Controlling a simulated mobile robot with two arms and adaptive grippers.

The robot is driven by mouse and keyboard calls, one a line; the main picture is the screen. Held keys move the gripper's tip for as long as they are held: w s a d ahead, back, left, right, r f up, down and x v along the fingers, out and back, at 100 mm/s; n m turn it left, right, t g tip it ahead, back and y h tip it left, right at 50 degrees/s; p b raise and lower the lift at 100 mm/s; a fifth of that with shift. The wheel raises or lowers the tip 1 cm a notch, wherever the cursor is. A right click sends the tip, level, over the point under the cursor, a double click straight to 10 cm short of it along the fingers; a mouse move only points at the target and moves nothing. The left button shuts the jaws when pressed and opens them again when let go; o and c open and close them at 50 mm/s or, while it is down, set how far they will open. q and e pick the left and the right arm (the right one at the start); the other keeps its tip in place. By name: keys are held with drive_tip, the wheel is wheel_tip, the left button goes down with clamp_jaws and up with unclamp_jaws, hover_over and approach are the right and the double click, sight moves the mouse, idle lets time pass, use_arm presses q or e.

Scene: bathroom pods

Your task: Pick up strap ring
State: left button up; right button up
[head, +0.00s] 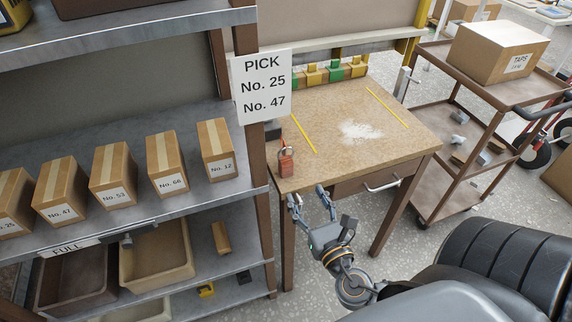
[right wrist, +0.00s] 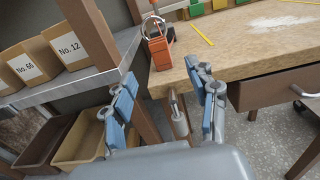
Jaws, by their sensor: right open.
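An orange-red piece (head: 286,163) stands at the left front corner of the wooden bench top, with a metal ring at its top. I take this to be the strap ring. In the right wrist view the ring (right wrist: 153,27) shows above the orange body (right wrist: 161,52), with a red strip rising from it. My right gripper (head: 308,195) is open and empty in front of the bench and below its top, apart from the piece. In the right wrist view its two fingers (right wrist: 161,75) stand either side of the line to the piece. My left gripper is not in view.
The bench (head: 345,175) has a white powdery patch, yellow lines and a drawer handle (head: 382,184). A shelf (head: 130,215) with numbered boxes and bins stands left, its post beside the bench. A brown cart (head: 485,95) stands right. Floor in front of the bench is open.

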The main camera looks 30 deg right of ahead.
sight(288, 166)
drive_tip(key=p+x, duration=0.1)
drive_tip(key=x, duration=0.6)
drive_tip(key=shift+w, duration=0.25)
drive_tip(key=shift+f+p+x, duration=0.1)
drive_tip(key=shift+p+x, duration=0.25)
drive_tip(key=shift+x, duration=1.15)
drive_tip(key=shift+f+p+x, duration=0.15)
drive_tip(key=shift+p+x, duration=0.2)
drive_tip(key=shift+x, duration=1.1)
drive_tip(key=shift+s, duration=0.1)
drive_tip(key=shift+c, duration=0.2)
drive_tip(key=c, duration=1.1)
clamp_jaws()
drive_tip(key=shift+r, duration=0.1)
